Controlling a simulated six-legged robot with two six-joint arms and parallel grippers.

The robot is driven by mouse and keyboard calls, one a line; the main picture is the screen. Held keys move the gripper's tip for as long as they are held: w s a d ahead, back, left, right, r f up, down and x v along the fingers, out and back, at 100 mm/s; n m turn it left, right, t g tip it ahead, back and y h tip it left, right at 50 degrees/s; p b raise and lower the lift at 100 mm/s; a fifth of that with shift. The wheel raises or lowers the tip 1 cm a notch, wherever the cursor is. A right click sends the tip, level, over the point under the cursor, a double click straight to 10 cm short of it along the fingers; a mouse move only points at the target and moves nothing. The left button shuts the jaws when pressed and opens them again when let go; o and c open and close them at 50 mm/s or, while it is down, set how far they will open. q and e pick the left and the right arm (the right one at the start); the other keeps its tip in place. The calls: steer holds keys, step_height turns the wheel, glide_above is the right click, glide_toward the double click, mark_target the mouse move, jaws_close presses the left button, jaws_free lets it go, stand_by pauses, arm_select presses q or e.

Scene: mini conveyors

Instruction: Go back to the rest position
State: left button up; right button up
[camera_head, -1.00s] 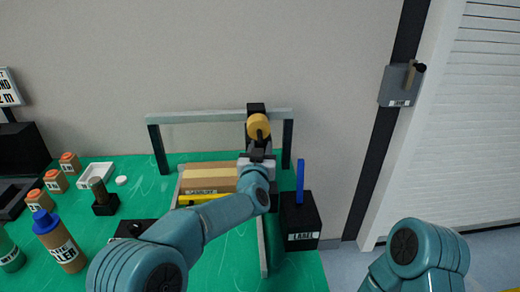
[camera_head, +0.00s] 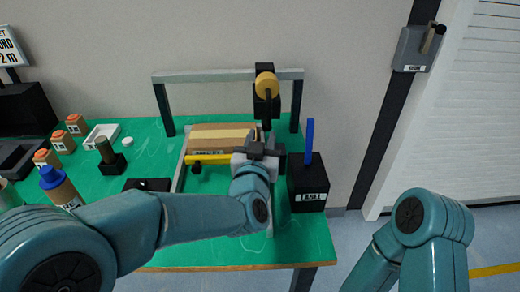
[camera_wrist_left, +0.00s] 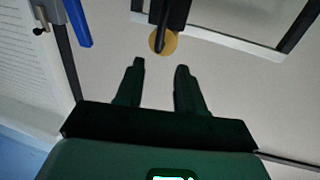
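My left gripper (camera_head: 264,147) is in front of the metal frame, over the right end of the yellow bar, with its arm reaching in from the left. In the left wrist view its two fingers (camera_wrist_left: 159,66) stand apart with nothing between them. The dark device with a yellow-orange roller (camera_head: 266,85) hangs from the frame's crossbar, beyond the fingertips; the roller also shows in the left wrist view (camera_wrist_left: 163,41). My right arm's upper part is at the lower right; its gripper is out of view.
A cardboard box (camera_head: 222,133) and a yellow bar (camera_head: 215,158) lie under the metal frame (camera_head: 205,76). A black LABEL box (camera_head: 308,186) with a blue rod (camera_head: 309,140) stands close right of the gripper. Bottles and small containers crowd the green table's left side.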

arm_select(q)
steer(key=shift+v, duration=1.2)
